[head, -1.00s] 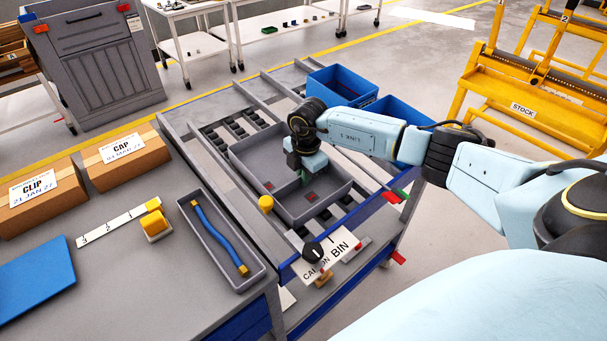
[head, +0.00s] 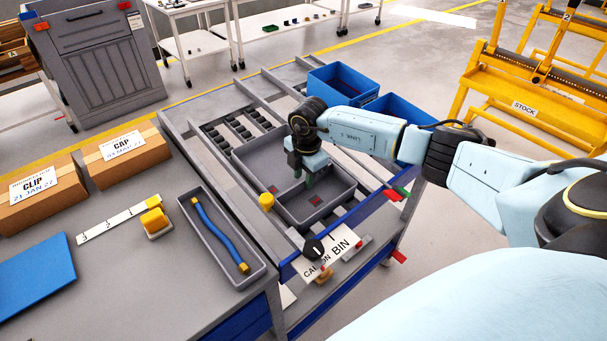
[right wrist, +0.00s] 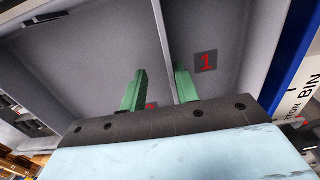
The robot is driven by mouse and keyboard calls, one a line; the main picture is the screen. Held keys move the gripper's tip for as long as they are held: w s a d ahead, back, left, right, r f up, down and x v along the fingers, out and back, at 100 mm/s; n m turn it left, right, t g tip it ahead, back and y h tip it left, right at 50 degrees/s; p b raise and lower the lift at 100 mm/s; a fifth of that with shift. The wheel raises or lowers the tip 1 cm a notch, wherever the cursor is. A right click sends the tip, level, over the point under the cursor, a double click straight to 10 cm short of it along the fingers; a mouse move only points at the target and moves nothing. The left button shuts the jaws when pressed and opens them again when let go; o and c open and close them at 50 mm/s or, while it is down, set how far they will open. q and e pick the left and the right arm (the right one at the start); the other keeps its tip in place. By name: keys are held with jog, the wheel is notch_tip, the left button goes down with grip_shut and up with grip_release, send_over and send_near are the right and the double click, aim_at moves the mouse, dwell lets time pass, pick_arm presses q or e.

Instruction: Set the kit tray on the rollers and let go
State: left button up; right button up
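The kit tray (head: 262,183) is a grey open tray with a divider across it. It rests on the roller lane of the grey bench frame in the head view. Red marks show on its floor; one reads 1 in the right wrist view. My right gripper (head: 309,181) reaches down over the tray's middle. In the right wrist view its green fingers (right wrist: 159,85) stand on either side of the divider (right wrist: 163,40), with a visible gap on at least one side, so they look open. My left gripper is not in view.
Rollers (head: 240,126) show behind the tray. A yellow knob (head: 266,202) stands close to its left side. Blue bins (head: 342,83) are behind. A narrow grey tray with a blue hose (head: 220,238) lies to the left. A BIN label (head: 341,246) is in front.

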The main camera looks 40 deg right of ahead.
jog(key=shift+r+p, duration=2.25)
jog(key=shift+r, duration=0.3)
notch_tip(320, 180, up, 13)
jog(key=s, duration=0.1)
jog(key=shift+r, duration=0.15)
